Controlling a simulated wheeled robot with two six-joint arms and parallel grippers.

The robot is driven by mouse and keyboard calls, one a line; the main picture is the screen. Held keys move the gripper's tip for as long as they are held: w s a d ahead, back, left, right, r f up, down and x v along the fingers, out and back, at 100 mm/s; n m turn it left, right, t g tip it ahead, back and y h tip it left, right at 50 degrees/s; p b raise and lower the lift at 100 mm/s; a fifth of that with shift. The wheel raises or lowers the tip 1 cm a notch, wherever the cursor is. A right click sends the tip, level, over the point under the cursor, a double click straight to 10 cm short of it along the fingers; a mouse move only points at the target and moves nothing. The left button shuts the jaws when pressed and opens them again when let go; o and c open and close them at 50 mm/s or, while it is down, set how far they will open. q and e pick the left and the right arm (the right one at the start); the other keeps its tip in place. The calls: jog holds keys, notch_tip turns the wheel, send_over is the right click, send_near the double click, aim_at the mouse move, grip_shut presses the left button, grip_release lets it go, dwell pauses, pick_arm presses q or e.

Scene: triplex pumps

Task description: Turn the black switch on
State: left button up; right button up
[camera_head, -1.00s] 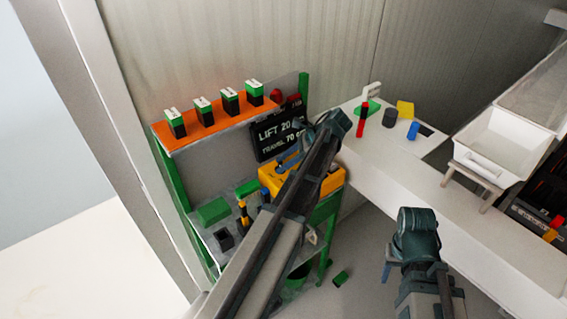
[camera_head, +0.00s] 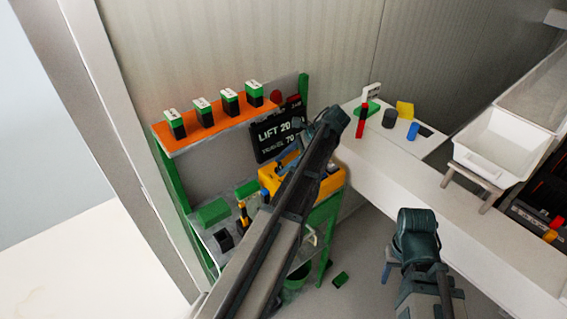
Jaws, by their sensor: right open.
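A black panel with white lettering (camera_head: 268,143) stands behind the green-framed workstation, partly covered by my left arm. A red knob (camera_head: 277,97) and a smaller dark red part show just above it. I cannot make out which part is the black switch; a small black block (camera_head: 224,240) lies on the lower grey shelf. My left gripper (camera_head: 297,125) is by the right side of the panel, mostly hidden by its own arm, so its jaws are unclear. My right gripper (camera_head: 387,272) is open and empty, low over the floor, away from the workstation.
An orange shelf (camera_head: 215,132) holds several green-and-black batteries. A yellow case (camera_head: 335,182) sits under my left arm. The white bench (camera_head: 375,155) carries a red, a blue and a dark cylinder. A white bin (camera_head: 495,145) stands at right.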

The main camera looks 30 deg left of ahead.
pick_arm(q)
jog(key=shift+o, duration=0.4)
jog(key=shift+s+m+t+y, duration=0.3)
jog(key=shift+m+t+y, duration=0.15)
jog(key=shift+m, duration=0.25)
jog(key=m+t, duration=0.2)
jog(key=m, duration=0.1)
jog(key=shift+s+d+y, duration=0.15)
jog(key=shift+s+y, duration=0.2)
jog(key=m+t, duration=0.3)
jog(key=m, duration=0.1)
jog(key=shift+s+t, duration=0.15)
jog(key=shift+t, duration=0.1)
jog(key=w+p+v, duration=0.1)
jog(key=p+v, duration=0.9)
jog(key=v, duration=0.4)
jog(key=s+d+f+n+h+b, duration=0.5)
jog(key=s+d+f+n+b, duration=0.5)
jog(key=d+f, duration=0.6)
jog(key=shift+s+d+n+h, duration=0.3)
jog(key=shift+s+n+h, duration=0.1)
jog(key=shift+s+n, duration=0.5)
